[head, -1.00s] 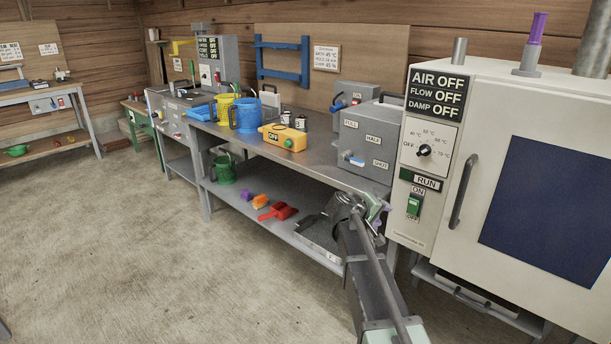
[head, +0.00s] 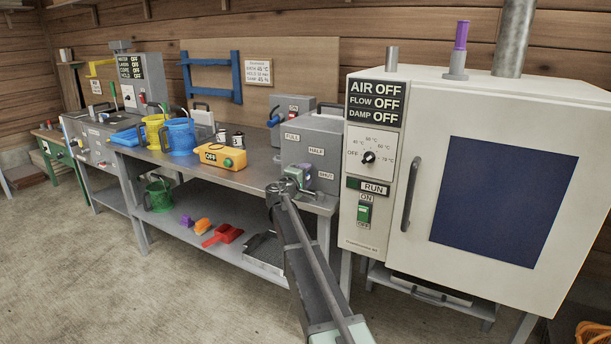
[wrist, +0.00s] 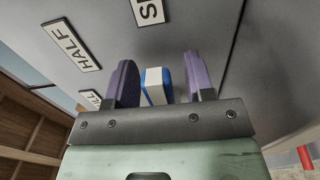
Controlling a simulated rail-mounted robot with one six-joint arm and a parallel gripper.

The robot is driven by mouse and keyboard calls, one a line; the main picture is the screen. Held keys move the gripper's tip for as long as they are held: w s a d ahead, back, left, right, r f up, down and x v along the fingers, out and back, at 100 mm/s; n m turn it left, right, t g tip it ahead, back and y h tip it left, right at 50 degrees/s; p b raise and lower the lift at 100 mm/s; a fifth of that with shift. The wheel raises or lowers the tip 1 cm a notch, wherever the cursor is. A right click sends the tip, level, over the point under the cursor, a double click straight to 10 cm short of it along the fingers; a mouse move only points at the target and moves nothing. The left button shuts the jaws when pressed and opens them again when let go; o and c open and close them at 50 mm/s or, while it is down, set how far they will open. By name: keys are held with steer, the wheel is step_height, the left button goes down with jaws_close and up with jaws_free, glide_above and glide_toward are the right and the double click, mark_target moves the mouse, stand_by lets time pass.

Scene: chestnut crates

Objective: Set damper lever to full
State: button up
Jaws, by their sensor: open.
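The damper box is a grey box (head: 295,152) on the right end of the workbench, with plates reading FULL (head: 292,137), HALF (head: 316,151) and SHUT (head: 326,175). In the head view my gripper (head: 300,173) is in front of its face and hides the lever. In the wrist view the lever's blue and white handle (wrist: 154,88) stands between my two open purple fingers (wrist: 161,84), with gaps on both sides. The HALF plate (wrist: 70,45) and part of another plate (wrist: 150,11) show beyond it. The lever's pivot is hidden.
A white oven cabinet (head: 480,110) with a display reading DAMP OFF (head: 375,104) stands close to the right of the box. A yellow box (head: 220,156), a blue jug (head: 181,140) and a yellow jug (head: 154,132) stand left on the bench (head: 240,180). The floor in front is clear.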

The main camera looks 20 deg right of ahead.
steer(key=shift+w+d, duration=0.2)
jaws_close()
